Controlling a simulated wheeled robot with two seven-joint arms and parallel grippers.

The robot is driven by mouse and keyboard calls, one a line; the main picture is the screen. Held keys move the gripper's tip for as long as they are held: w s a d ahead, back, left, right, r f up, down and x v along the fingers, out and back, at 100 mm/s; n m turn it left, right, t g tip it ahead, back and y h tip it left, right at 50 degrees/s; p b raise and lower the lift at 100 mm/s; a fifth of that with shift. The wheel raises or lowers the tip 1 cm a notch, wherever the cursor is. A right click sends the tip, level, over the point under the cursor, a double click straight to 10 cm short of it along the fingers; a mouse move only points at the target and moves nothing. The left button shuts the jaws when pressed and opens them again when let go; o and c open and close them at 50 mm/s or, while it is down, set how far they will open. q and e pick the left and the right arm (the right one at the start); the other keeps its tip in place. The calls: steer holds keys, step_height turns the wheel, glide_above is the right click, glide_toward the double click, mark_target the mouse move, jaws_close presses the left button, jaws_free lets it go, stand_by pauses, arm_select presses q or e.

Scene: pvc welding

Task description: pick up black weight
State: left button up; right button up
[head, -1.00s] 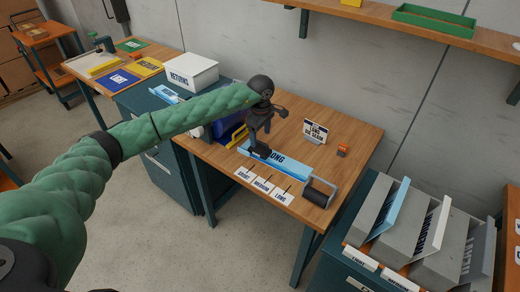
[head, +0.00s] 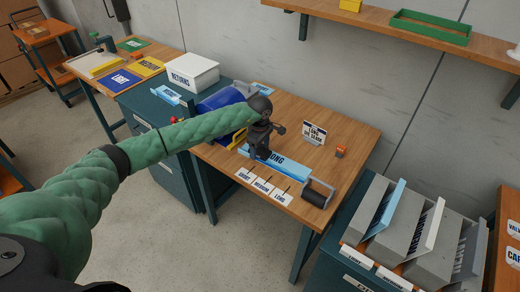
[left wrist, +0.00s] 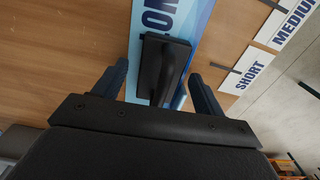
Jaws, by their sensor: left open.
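The black weight (left wrist: 165,65) is a dark block with a raised narrow part, on the light-blue LONG strip (left wrist: 196,22) in the left wrist view. My left gripper (left wrist: 158,82) is open, with one finger on each side of the weight and visible gaps between. In the head view the left gripper (head: 257,152) is low over the left end of the LONG strip (head: 285,167) and hides most of the weight there. My right gripper is not in view.
A black roller (head: 316,195) in a metal frame stands at the strip's right end. SHORT, MEDIUM and LONG cards (head: 262,186) line the table's front edge. A blue bin (head: 222,98) is at the left.

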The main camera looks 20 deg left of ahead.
arm_select(q)
steer(key=shift+f, duration=0.1)
jaws_close()
stand_by(0.3)
